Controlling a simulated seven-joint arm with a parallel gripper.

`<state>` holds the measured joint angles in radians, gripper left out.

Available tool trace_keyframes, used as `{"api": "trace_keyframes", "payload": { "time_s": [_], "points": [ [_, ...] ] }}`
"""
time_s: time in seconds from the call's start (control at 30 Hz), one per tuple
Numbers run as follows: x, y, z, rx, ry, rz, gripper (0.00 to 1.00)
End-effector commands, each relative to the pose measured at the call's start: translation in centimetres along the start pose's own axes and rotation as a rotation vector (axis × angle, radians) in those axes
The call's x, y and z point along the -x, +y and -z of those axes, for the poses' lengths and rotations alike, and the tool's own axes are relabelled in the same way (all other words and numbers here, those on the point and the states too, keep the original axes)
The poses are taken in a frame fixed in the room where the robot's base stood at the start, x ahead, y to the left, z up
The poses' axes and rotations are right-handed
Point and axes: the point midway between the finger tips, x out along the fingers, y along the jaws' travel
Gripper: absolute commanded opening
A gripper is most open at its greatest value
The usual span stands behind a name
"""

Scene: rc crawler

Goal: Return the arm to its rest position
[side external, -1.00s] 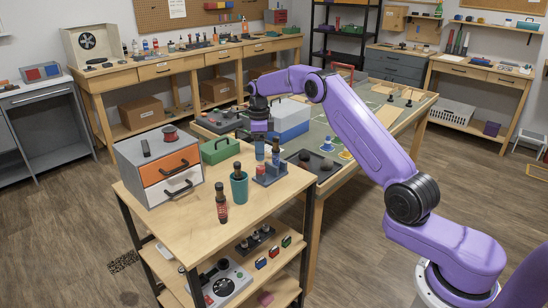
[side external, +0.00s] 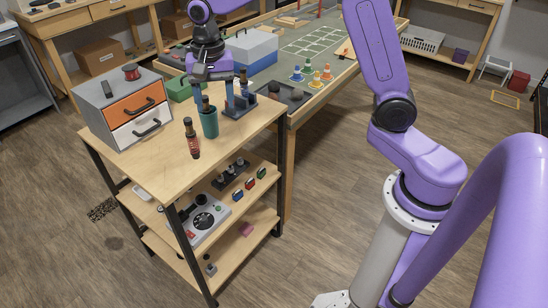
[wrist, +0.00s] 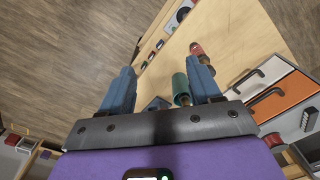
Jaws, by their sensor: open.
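My gripper (side external: 214,97) hangs over the far part of the wooden cart top, fingers pointing down. In the wrist view my gripper (wrist: 160,85) has its two blue fingers wide apart, with nothing held between them. A teal cup (side external: 209,122) with a dark-capped item in it stands just in front of and below the gripper; the cup also shows beside the right finger in the wrist view (wrist: 180,84). The arm is bent, its purple links reaching from the base at the right. The side view does not clearly show the gap between fingertips and the things below.
A red-labelled bottle (side external: 192,140) stands near the cart's front edge. A drawer unit (side external: 112,110) with orange and white drawers is at left. A blue rack (side external: 240,108) and a green box (side external: 181,88) are close to the gripper. A blue-white box (side external: 250,52) stands behind.

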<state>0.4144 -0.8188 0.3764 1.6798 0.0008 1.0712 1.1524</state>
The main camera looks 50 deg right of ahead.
Motion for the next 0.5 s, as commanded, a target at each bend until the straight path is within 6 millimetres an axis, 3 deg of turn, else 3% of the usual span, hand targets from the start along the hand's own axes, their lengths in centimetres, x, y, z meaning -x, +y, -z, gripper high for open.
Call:
{"api": "trace_keyframes", "payload": {
  "time_s": [0.03, 0.2, 0.5],
  "points": [
    [0.5, 0.9, -1.8, 0.105, 0.001, 0.004, 0.63],
    [1.2, 4.3, -7.2, 0.458, 0.001, 0.007, 0.63],
    [1.3, 12.6, -14.7, 1.081, 0.001, 0.014, 0.63]
  ]
}}
